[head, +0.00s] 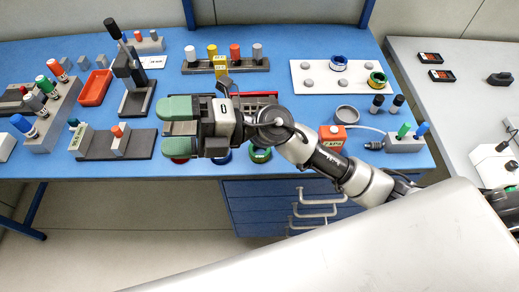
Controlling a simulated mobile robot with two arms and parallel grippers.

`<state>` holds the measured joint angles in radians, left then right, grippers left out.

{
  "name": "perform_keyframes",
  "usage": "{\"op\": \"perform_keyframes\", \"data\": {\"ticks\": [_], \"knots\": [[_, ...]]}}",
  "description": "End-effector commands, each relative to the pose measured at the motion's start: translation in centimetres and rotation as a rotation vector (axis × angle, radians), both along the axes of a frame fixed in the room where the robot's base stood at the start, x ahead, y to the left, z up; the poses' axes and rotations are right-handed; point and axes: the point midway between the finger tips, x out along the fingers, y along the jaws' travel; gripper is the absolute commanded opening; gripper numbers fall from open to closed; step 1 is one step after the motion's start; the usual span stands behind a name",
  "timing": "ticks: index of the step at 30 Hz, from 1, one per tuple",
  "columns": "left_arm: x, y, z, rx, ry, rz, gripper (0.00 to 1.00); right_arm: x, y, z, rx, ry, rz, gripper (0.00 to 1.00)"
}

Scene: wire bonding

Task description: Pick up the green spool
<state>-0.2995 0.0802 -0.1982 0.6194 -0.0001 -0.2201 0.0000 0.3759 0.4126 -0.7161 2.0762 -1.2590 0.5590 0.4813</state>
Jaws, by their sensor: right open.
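A round green spool (260,155) lies at the front edge of the blue bench, partly hidden under my right arm. Another green ring-shaped piece (377,78), with a yellowish centre, sits on the white board at the right; I cannot tell which one the task means. My right gripper (168,119) has green-padded fingers pointing left, open and with nothing visible between them. It is left of the front green spool and above the bench. My left gripper is not in view.
A blue spool (222,157) and a red spool (180,160) are partly hidden beneath my right gripper. An orange block (332,137) stands right of my wrist. The white board (310,87) also holds a blue ring (338,63). Grey fixtures with coloured pegs crowd the left.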

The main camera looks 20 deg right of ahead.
Motion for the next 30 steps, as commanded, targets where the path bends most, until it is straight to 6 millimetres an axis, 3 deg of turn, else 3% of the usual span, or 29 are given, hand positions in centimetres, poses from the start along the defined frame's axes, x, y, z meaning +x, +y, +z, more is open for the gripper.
{"op": "perform_keyframes", "data": {"ticks": [2, 4, 9, 15, 21, 30], "knots": [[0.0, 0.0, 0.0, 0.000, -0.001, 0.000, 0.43, -0.9, 0.7, -2.7, -0.251, -0.123, 0.139, 0.92], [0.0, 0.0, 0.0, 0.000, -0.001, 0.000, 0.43, -1.1, 0.1, -5.8, -0.496, -0.202, 0.242, 0.92], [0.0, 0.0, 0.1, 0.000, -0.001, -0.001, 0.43, 1.5, -5.8, -11.9, -1.113, -0.286, 0.361, 0.92], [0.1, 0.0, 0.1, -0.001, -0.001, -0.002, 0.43, 5.2, -13.5, -13.2, -1.626, -0.248, 0.330, 0.92], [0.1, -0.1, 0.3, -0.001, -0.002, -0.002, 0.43, 6.4, -16.5, -13.7, -1.801, -0.205, 0.298, 0.92], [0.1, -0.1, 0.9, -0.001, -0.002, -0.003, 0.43, 6.4, -16.5, -18.0, -1.803, -0.205, 0.299, 0.92]]}}
